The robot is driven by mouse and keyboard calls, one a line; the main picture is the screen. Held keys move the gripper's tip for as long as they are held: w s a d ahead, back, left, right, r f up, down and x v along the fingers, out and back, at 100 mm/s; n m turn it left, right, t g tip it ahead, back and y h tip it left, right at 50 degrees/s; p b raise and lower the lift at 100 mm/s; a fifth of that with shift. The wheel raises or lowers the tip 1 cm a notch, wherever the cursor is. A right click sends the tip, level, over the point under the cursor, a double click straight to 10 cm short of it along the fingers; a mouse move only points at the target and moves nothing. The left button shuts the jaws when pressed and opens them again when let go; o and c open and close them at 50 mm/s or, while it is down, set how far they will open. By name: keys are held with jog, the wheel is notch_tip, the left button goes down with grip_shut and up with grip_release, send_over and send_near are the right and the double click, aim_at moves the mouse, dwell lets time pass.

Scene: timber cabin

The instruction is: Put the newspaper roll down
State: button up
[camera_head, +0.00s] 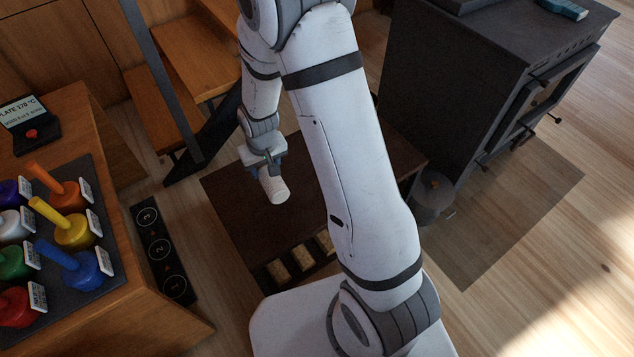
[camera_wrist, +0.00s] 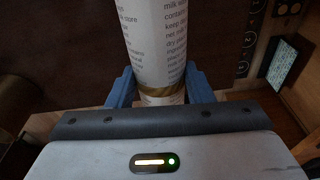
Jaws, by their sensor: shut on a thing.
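The newspaper roll (camera_head: 274,187) is a pale cylinder. In the wrist view the roll (camera_wrist: 155,42) is white with columns of print, legible words such as "milk", and a gold band near the fingers. My gripper (camera_head: 265,165) is shut on one end of it; the blue fingers (camera_wrist: 160,92) press it from both sides in the wrist view. The roll points away from the gripper, over a low dark bench top (camera_head: 232,205). I cannot tell whether it touches that top. The far end of the roll is cut off in the wrist view.
Fuel blocks (camera_head: 277,272) lie in the bench's open front. A black stove (camera_head: 470,80) and a dark bucket (camera_head: 432,195) are right. Stairs (camera_head: 195,55) rise behind. The bench top around the roll looks bare.

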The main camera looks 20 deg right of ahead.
jog(key=shift+n, duration=0.5)
jog(key=a+f+b, duration=0.1)
jog(key=f+b, duration=0.2)
jog(key=s+a+f+b, duration=0.1)
jog(key=a+f+b, duration=0.1)
jog(key=f+b, duration=0.1)
jog(key=a+f+b, duration=0.1)
jog(key=f+b, duration=0.2)
jog(key=f, duration=0.2)
jog(key=shift+s+a+b, duration=0.25)
jog(key=shift+s+b, duration=0.05)
jog(key=shift+s, duration=0.05)
jog(key=shift+f, duration=0.1)
jog(key=o, duration=1)
jog(key=shift+o, duration=0.2)
